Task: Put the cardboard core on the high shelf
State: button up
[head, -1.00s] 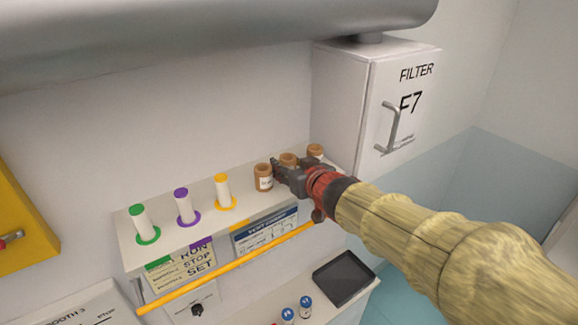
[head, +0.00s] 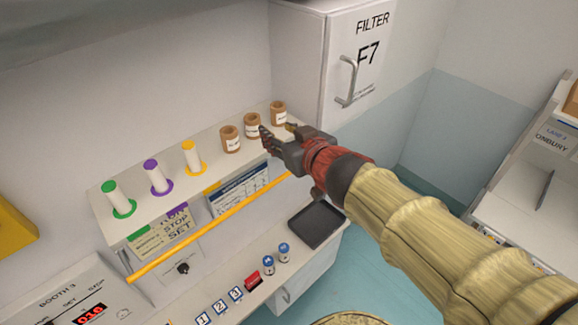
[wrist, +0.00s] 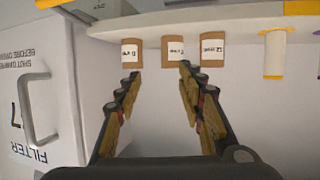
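Three brown cardboard cores with white labels stand upright in a row on the right part of the high white shelf (head: 140,222): the left core (head: 231,139), the middle core (head: 252,125) and the right core (head: 278,113). My gripper (head: 279,131) is open and empty, in front of the middle and right cores in the head view. In the wrist view the cores appear upside down beyond my fingertips (wrist: 158,82): one core (wrist: 131,54), a middle one (wrist: 173,52) and another (wrist: 212,50). The label wording is too small to read surely.
A yellow rail (head: 205,230) runs along the front below. The filter cabinet (head: 303,55) is at right. A dark tray (head: 317,224) and blue-topped pots (head: 284,252) sit lower.

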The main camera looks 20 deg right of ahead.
jog(key=s+d+f+m+g+h, duration=0.25)
jog(key=s+d+h, duration=0.2)
jog(key=s, duration=0.25)
jog(key=s+a+f+n+g+y, duration=0.1)
jog(key=s+a+f+g+y, duration=0.1)
jog(key=s, duration=0.4)
jog(key=s+a+f+g+y, duration=0.2)
jog(key=s+a+f+g, duration=0.1)
jog(key=s+a+g, duration=0.1)
jog(key=s+a, duration=0.1)
jog(key=s, duration=0.1)
jog(key=shift+s+f+n, duration=0.3)
jog(key=shift+s+n, duration=0.05)
jog(key=shift+s, duration=0.05)
